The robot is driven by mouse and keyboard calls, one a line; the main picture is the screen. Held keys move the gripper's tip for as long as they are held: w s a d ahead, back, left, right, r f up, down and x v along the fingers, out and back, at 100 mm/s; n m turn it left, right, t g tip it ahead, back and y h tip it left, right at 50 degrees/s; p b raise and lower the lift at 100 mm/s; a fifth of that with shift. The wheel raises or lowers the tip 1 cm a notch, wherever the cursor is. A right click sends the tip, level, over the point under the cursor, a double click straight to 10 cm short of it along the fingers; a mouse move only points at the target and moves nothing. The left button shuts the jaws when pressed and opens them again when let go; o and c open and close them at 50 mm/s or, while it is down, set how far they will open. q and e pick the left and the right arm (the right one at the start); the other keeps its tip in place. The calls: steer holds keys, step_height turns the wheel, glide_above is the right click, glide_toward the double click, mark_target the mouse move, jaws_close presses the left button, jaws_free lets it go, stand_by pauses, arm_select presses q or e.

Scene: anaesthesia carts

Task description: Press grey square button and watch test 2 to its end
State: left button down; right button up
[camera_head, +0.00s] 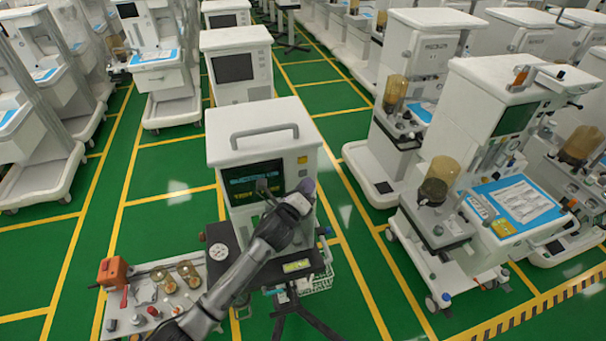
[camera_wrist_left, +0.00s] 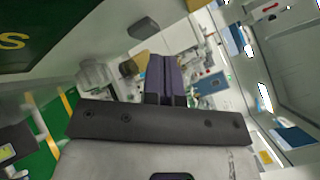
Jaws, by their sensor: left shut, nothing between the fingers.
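The white monitor unit (camera_head: 262,137) stands upright in the middle of the head view, with a carrying handle on top. Its dark screen (camera_head: 250,177) shows coloured text, too small to read and partly covered by my arm. My left gripper (camera_head: 307,187) is at the right side of the unit's front, its purple fingers shut and empty. The fingers (camera_wrist_left: 168,78) also show in the left wrist view. There, a grey block-like button (camera_wrist_left: 145,27) stands out from the white panel, above and left of the fingertips, apparently apart from them. I cannot tell whether it is pressed. My right gripper is out of view.
A side tray (camera_head: 205,291) with an orange box (camera_head: 113,272) and several small parts is left of my arm. A wire basket (camera_head: 322,280) hangs at the lower right. Anaesthesia carts (camera_head: 500,170) stand at right.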

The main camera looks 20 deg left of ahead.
arm_select(q)
steer(key=shift+w+a, duration=0.1)
steer(key=shift+a, duration=0.05)
stand_by(0.4)
steer(key=shift+w+a, duration=0.15)
steer(key=shift+w, duration=0.05)
steer(key=shift+w, duration=0.1)
stand_by(0.6)
steer(key=shift+w+a, duration=0.3)
stand_by(0.3)
steer(key=shift+s+d, duration=0.1)
stand_by(0.3)
steer(key=shift+s+d, duration=0.45)
steer(key=shift+s, duration=0.15)
